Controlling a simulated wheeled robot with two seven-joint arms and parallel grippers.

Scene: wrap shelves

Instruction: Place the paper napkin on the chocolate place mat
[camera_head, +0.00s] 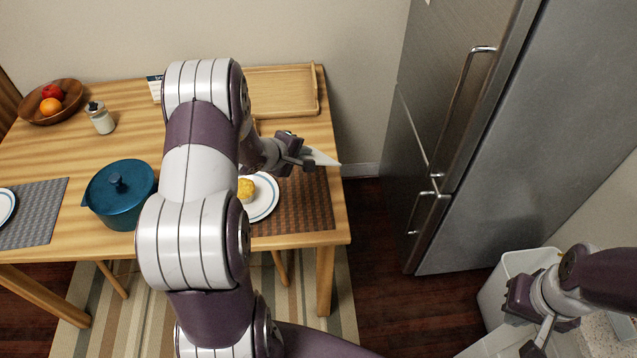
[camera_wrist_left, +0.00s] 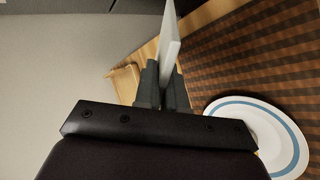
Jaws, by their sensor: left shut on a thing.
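The paper napkin (camera_head: 322,157) is a thin white folded piece. My left gripper (camera_head: 303,157) is shut on it and holds it above the far right part of the chocolate place mat (camera_head: 308,205), near the table's right edge. In the left wrist view the napkin (camera_wrist_left: 168,42) stands out between the fingertips (camera_wrist_left: 163,85), with the brown woven mat (camera_wrist_left: 255,55) to its right. My left arm hides part of the mat in the head view. My right gripper (camera_head: 537,345) is at the lower right, away from the table; its fingers are partly cut off.
A white plate with a blue ring (camera_head: 265,203) and a yellow food item (camera_head: 245,188) lies on the mat; the plate (camera_wrist_left: 285,135) shows in the wrist view. A blue pot (camera_head: 120,195), wooden tray (camera_head: 285,92) and fruit bowl (camera_head: 50,103) are on the table. A fridge (camera_head: 490,130) stands right.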

